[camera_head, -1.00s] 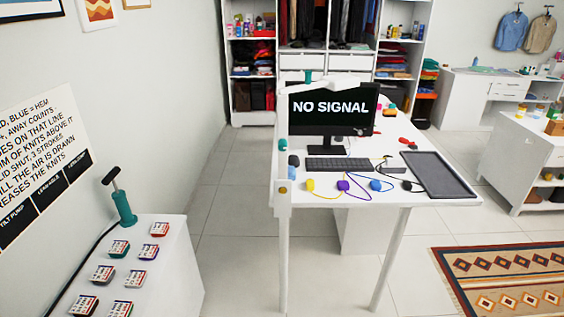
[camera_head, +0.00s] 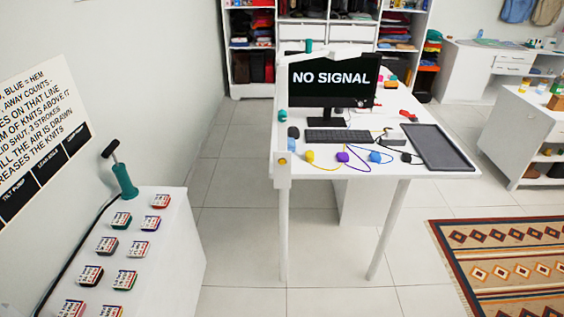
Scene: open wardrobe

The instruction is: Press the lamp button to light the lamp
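A white upright post (camera_head: 283,130) stands at the left edge of the white desk (camera_head: 345,167). A white arm (camera_head: 335,52) reaches from its top to the right, above the monitor; this looks like a desk lamp, but I cannot be sure. No glow shows on it. A small yellow-orange round spot (camera_head: 282,161) sits low on the post; I cannot tell whether it is a button. Neither of my grippers is in view.
On the desk are a monitor (camera_head: 332,78) reading "NO SIGNAL", a keyboard (camera_head: 338,136), a dark tray (camera_head: 438,147) and colored pieces with cords. A white cabinet (camera_head: 178,245) with several labelled blocks and a teal pump (camera_head: 124,182) stands left. Floor between is clear.

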